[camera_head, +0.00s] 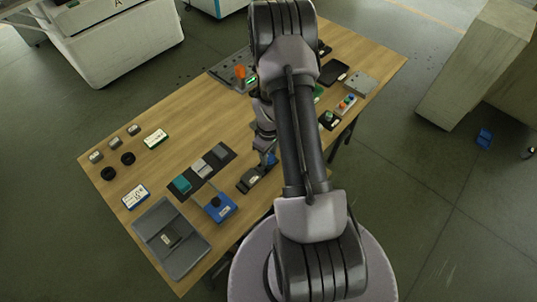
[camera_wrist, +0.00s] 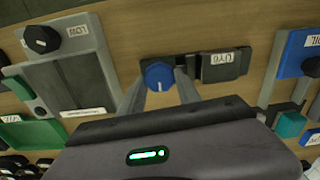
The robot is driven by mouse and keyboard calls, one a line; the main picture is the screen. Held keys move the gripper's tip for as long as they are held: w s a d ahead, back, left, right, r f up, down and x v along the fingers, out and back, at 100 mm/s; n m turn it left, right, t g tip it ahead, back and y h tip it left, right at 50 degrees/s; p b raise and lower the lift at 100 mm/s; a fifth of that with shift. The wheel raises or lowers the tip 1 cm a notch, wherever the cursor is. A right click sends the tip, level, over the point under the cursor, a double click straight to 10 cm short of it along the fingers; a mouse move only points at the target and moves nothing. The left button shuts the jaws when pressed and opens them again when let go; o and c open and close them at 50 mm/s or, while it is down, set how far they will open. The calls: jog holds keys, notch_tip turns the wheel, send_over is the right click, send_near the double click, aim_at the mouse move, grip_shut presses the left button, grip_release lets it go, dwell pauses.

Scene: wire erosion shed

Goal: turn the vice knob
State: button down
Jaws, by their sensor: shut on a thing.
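The blue vice knob (camera_wrist: 158,76) sits at one end of a small dark vice (camera_wrist: 222,63) with a white label, in the wrist view. In the head view the vice (camera_head: 249,181) lies near the table's front edge, and the blue knob (camera_head: 272,158) shows beside my arm. My gripper (camera_wrist: 161,82) has one finger on each side of the knob and is shut on it. The fingertips' exact contact is partly hidden by the knob. In the head view my arm covers most of my gripper.
On the wooden table (camera_head: 190,110), a blue box with a dark knob (camera_head: 219,208) and a dark mat with coloured blocks lie left of the vice. A grey tray (camera_head: 184,262) is at the front left corner. A grey device with a black knob (camera_wrist: 42,39) is close by.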

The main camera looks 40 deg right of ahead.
jog(key=m+b, duration=0.2)
jog(key=m, duration=0.2)
jog(key=shift+f, duration=0.1)
jog(key=m+b, duration=0.1)
jog(key=m, duration=0.2)
jog(key=shift+d+m+b, duration=0.1)
jog(key=shift+m+b, duration=0.3)
jog(key=m+b, duration=0.1)
jog(key=m, duration=0.2)
jog(key=shift+m+b, duration=0.3)
jog(key=m+b, duration=0.1)
jog(key=m, duration=0.2)
jog(key=shift+m+b, duration=0.3)
jog(key=shift+b, duration=0.05)
jog(key=m+b, duration=0.1)
jog(key=m, duration=0.2)
jog(key=shift+s+d+m+b, duration=0.1)
jog(key=shift+m+b, duration=0.2)
jog(key=shift+b, duration=0.1)
jog(key=m+b, duration=0.1)
jog(key=m, duration=0.2)
jog(key=shift+m+b, duration=0.3)
jog(key=shift+b, duration=0.1)
jog(key=m+b, duration=0.1)
jog(key=m, duration=0.2)
jog(key=shift+s+b, duration=0.1)
jog(key=shift+b, duration=0.2)
jog(key=shift+m+b, duration=0.75)
jog(key=shift+m, duration=1.15)
